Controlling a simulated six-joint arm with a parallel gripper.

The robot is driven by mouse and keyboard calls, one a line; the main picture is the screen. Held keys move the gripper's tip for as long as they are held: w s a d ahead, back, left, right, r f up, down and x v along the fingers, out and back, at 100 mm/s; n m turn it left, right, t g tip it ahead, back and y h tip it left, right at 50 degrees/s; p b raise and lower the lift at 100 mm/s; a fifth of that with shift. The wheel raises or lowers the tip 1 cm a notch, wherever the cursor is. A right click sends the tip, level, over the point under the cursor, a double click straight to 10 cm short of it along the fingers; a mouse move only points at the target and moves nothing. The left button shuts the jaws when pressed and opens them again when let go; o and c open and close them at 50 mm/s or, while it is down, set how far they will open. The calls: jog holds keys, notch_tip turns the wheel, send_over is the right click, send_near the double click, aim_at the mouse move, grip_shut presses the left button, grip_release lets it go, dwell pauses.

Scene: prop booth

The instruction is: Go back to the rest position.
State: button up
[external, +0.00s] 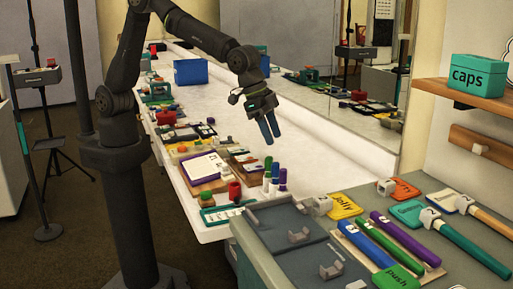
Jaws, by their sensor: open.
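My gripper (269,131) hangs in the air above the white bench (308,160), pointing down and slightly right.
A grey counter (400,185) at front right holds a dark tray (290,232), several coloured pens (378,243) and tags. A teal "caps" box (478,77) sits on a wooden shelf. A blue bin (190,72) stands farther back. A mirror (340,100) lines the bench's right side.

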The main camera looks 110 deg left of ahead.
send_near(285, 170)
jog(key=x, duration=1)
jog(key=shift+a, duration=0.15)
notch_tip(285, 170, up, 8)
jog(key=shift+r, duration=0.1)
jog(key=s+d+m+h, duration=0.1)
jog(key=s+d+m, duration=0.2)
jog(key=s, duration=0.4)
jog(key=s+d+f+m+h, duration=0.1)
jog(key=s+d+m, duration=0.1)
jog(key=s, duration=0.5)
jog(key=s+d+m+g+h, duration=0.1)
jog(key=s+d+m, duration=0.2)
jog(key=s, duration=0.4)
jog(key=shift+s+d+f+m, duration=0.2)
jog(key=shift+d+m, duration=0.15)
jog(key=shift+m, duration=0.15)
